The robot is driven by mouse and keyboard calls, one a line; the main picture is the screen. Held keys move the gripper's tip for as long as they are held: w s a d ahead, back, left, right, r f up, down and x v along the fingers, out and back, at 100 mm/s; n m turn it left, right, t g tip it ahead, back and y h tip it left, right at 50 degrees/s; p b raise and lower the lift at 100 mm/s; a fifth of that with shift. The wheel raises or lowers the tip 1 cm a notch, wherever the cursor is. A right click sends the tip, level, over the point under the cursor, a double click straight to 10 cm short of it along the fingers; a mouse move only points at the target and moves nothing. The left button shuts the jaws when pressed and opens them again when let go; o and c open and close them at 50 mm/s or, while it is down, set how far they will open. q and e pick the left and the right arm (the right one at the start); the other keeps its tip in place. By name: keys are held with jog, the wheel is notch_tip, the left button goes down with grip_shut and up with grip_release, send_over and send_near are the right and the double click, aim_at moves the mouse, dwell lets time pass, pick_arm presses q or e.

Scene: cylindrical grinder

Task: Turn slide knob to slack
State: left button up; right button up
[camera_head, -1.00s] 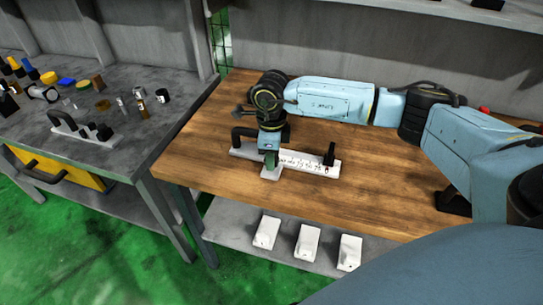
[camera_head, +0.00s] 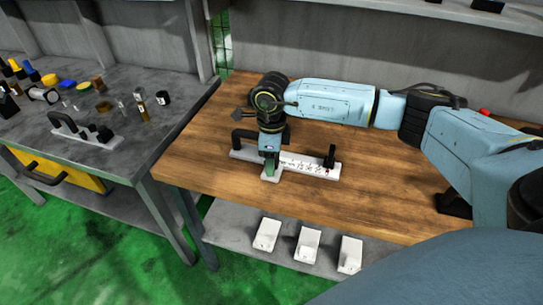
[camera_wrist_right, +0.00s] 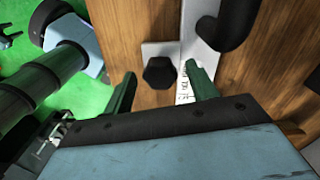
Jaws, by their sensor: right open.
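The slide knob (camera_wrist_right: 159,73) is a black hexagonal knob on a small white plate in the right wrist view. It stands between the two green fingertips of my right gripper (camera_wrist_right: 160,69), which is open with gaps on both sides. The knob belongs to a white slide bar (camera_head: 297,164) with printed scale marks, lying on the wooden bench. In the head view my right gripper (camera_head: 271,166) points down over the bar's front tab and hides the knob. The scale's setting is too small to read. My left gripper is not in view.
A black handle (camera_head: 244,136) rises at the bar's left end and a black post (camera_head: 331,156) at its right. The wooden bench (camera_head: 385,190) is clear in front and to the right. A grey table (camera_head: 120,160) with small parts stands at the left.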

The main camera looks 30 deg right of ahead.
notch_tip(320, 180, up, 13)
jog(key=shift+r, duration=0.2)
dwell(0.6)
